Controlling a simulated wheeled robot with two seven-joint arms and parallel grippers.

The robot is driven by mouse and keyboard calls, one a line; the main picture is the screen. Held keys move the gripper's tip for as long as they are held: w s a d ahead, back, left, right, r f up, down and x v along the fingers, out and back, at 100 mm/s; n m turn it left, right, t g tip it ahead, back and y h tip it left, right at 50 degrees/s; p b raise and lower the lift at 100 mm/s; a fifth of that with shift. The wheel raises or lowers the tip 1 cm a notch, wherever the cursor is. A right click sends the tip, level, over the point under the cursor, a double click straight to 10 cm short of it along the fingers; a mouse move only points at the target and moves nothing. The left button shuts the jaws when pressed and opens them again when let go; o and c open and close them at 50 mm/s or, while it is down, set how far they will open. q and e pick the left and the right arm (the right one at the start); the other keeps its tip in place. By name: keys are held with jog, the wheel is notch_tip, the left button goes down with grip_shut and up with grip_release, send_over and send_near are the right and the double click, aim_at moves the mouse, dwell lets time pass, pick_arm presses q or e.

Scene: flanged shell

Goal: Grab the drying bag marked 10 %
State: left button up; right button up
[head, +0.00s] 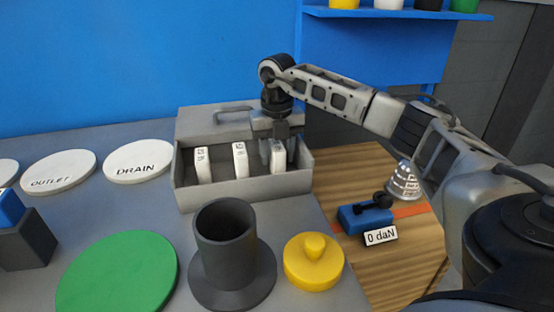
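Three white drying bags stand in a row in a grey open box: a left one (202,164), a middle one (240,161) and a right one (278,160). The left and middle bags carry small dark marks near their tops, too small and turned to read surely. No mark can be read on the right bag, whose top is partly covered. My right gripper (278,151) points down into the box at the right bag, with one finger on each side of it. The fingers look spread, apart from the bag. My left gripper is not in view.
The grey box (243,190) has walls around the bags and a raised lid with a handle behind. A dark flanged cylinder (225,238), a yellow knobbed lid (313,268) and a green disc (115,275) stand in front. A blue device (362,217) reading 0 daN is at right.

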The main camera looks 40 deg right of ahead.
jog(key=c, duration=0.8)
jog(key=shift+r, duration=0.15)
